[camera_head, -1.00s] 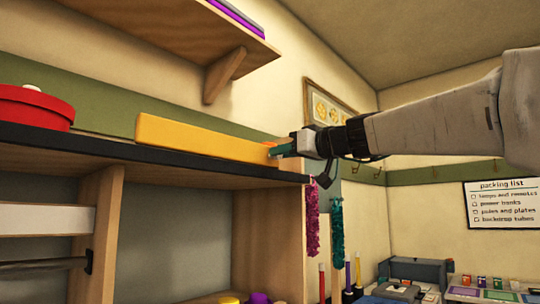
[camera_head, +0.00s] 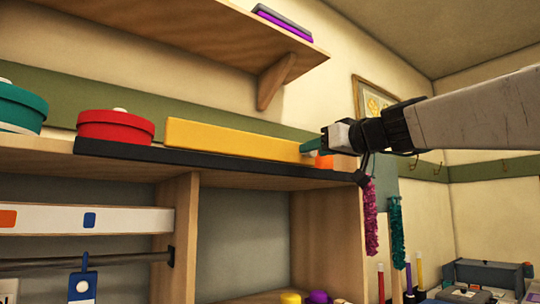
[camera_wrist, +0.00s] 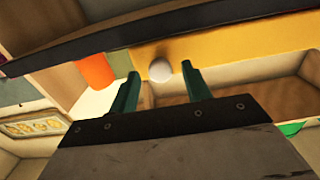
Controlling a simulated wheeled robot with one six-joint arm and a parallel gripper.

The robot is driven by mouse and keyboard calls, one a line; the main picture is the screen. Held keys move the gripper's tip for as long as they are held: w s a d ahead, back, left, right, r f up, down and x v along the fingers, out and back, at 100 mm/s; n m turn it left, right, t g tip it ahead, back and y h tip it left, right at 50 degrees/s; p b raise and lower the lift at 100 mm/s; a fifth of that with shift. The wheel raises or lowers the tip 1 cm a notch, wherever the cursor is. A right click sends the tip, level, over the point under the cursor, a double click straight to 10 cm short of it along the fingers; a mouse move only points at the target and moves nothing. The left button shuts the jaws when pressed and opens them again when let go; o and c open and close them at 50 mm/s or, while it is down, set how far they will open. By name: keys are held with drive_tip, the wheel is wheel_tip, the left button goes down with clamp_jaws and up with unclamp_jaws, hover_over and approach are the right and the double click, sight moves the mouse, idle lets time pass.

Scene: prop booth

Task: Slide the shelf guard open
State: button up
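The shelf guard is a long yellow panel (camera_head: 235,139) standing behind a black rail (camera_head: 220,164) along the shelf's front edge. In the wrist view, the yellow panel (camera_wrist: 240,50) carries a round white knob (camera_wrist: 160,70). My gripper (camera_wrist: 160,72) is open, with one teal finger on each side of the knob and small gaps showing beside it. In the head view my gripper (camera_head: 312,147) is at the panel's right end, and the knob is hidden there. An orange object (camera_head: 324,161) shows just right of the panel.
A red lidded round box (camera_head: 115,127) sits close to the panel's left end, with a teal one (camera_head: 20,108) further left. An upper wooden shelf (camera_head: 190,35) with a bracket hangs above. Pink (camera_head: 370,215) and teal garlands (camera_head: 396,230) hang at the right end.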

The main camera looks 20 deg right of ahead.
drive_tip(key=v, duration=0.7)
drive_tip(key=shift+s, duration=0.35)
idle(0.5)
drive_tip(key=s+a+f+m+g+h, duration=0.1)
drive_tip(key=s+f+m+g, duration=0.15)
drive_tip(key=f, duration=0.65)
drive_tip(key=s+a+f+m+g, duration=0.1)
drive_tip(key=f+g, duration=0.3)
drive_tip(key=f, duration=0.5)
drive_tip(key=s+f+m+g+h, duration=0.1)
drive_tip(key=f+m+g, duration=0.15)
drive_tip(key=f, duration=0.65)
drive_tip(key=s+a+f+n+g+h, duration=0.1)
drive_tip(key=s+f+g, duration=0.2)
drive_tip(key=s+f, duration=0.4)
drive_tip(key=s+a+f+n+g+h, duration=0.1)
drive_tip(key=s+f+g, duration=0.3)
drive_tip(key=s+f, duration=0.4)
drive_tip(key=shift+a+f+h, duration=0.8)
drive_tip(key=shift+a+f, duration=0.05)
drive_tip(key=shift+f, duration=1.95)
